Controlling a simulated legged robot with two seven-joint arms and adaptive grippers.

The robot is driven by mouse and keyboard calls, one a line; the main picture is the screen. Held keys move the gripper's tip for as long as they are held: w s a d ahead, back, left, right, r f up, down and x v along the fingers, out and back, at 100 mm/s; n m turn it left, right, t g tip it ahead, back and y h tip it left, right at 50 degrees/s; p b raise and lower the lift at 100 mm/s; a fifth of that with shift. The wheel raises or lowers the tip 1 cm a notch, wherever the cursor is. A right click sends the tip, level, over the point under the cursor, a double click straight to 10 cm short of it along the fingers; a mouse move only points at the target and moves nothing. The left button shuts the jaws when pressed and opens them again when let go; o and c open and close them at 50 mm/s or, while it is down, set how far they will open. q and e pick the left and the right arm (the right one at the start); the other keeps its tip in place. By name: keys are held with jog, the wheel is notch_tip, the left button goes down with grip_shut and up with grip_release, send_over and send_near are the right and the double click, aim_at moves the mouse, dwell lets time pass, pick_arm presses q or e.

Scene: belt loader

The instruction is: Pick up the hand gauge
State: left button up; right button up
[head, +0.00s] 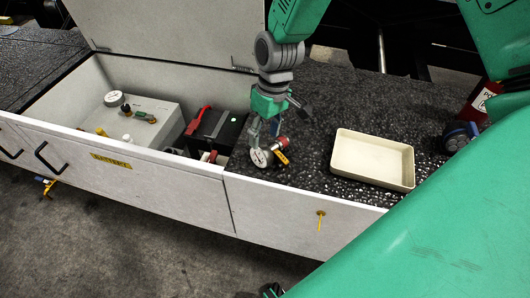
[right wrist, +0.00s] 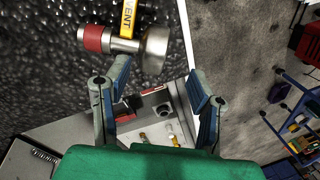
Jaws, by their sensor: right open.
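The hand gauge (head: 260,158) has a round white dial, a red collar and a yellow tag. It is at the left edge of the black speckled deck, beside the open compartment. My right gripper (head: 264,132) is above it, pointing down, with its fingers near the gauge. In the right wrist view, the gauge's silver body (right wrist: 156,50), red collar and yellow "VENT" tag show at and beyond the tips of my open right gripper (right wrist: 158,68). No grip on it shows.
A cream tray (head: 373,158) sits on the deck to the right. The open compartment holds a grey box (head: 150,115) with another dial and a black battery (head: 218,130) with red parts. Its raised lid (head: 175,30) stands behind. A blue round item (head: 457,135) is at the far right.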

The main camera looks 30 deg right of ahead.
aim_at(263, 147)
notch_tip(263, 147, down, 4)
jog(key=shift+f, duration=0.1)
jog(key=shift+w+d+f, duration=0.1)
jog(key=shift+d+f, duration=0.1)
jog(key=shift+f, duration=0.1)
jog(key=shift+d, duration=0.2)
jog(key=shift+a, duration=0.1)
jog(key=shift+a, duration=0.35)
grip_shut()
jog(key=shift+a+r, duration=0.1)
jog(key=shift+a, duration=0.05)
